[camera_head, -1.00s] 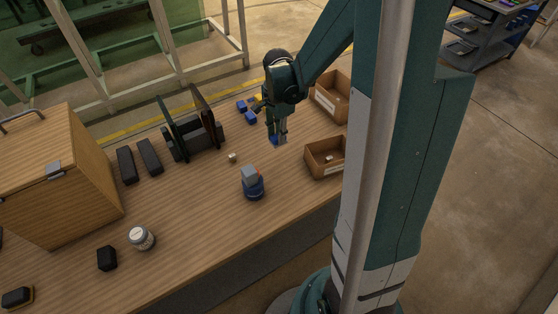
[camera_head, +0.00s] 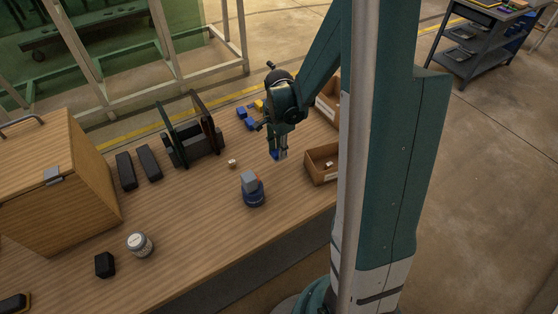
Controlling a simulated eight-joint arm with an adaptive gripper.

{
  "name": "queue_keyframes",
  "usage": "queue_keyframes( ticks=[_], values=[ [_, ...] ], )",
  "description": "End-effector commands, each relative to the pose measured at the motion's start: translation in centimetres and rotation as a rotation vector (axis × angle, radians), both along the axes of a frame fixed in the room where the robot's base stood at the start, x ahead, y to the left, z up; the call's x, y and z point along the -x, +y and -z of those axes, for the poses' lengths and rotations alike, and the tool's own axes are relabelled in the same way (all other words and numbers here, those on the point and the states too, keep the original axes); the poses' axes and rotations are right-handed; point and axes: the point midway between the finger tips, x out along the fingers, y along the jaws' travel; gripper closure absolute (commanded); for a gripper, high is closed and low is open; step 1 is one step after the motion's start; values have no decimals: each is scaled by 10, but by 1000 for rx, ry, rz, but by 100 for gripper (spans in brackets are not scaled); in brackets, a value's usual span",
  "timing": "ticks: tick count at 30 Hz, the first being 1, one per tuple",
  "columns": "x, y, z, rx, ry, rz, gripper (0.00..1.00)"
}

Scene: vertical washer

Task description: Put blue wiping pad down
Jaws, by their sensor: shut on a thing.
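My gripper (camera_head: 279,152) points down over the table, left of the front cardboard box. It is shut on a small blue thing, the blue wiping pad (camera_head: 275,155), of which only a little shows between and beside the fingers. The pad is at or just above the wooden tabletop (camera_head: 205,215); I cannot tell whether it touches. Other blue pieces (camera_head: 246,117) lie behind my gripper to the left, beside a yellow piece (camera_head: 259,105).
A blue round stand with a grey block (camera_head: 249,182) is in front of my gripper. A small whitish piece (camera_head: 232,163) lies to the left. A black rack (camera_head: 193,140) stands further left. Open boxes (camera_head: 321,178) are on the right. The front middle is clear.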

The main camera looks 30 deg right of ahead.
Motion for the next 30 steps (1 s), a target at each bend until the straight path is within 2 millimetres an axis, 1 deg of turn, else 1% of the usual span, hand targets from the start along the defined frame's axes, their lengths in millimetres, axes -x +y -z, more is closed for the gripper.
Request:
queue_keyframes(
  ticks=[1,6,16,20,30],
  values=[
    [0,0,6,0,0,0,88],
    [0,0,14,0,0,0,88],
    [0,0,15,0,0,0,88],
    [0,0,19,0,0,0,88],
    [0,0,49,0,0,0,88]
  ],
)
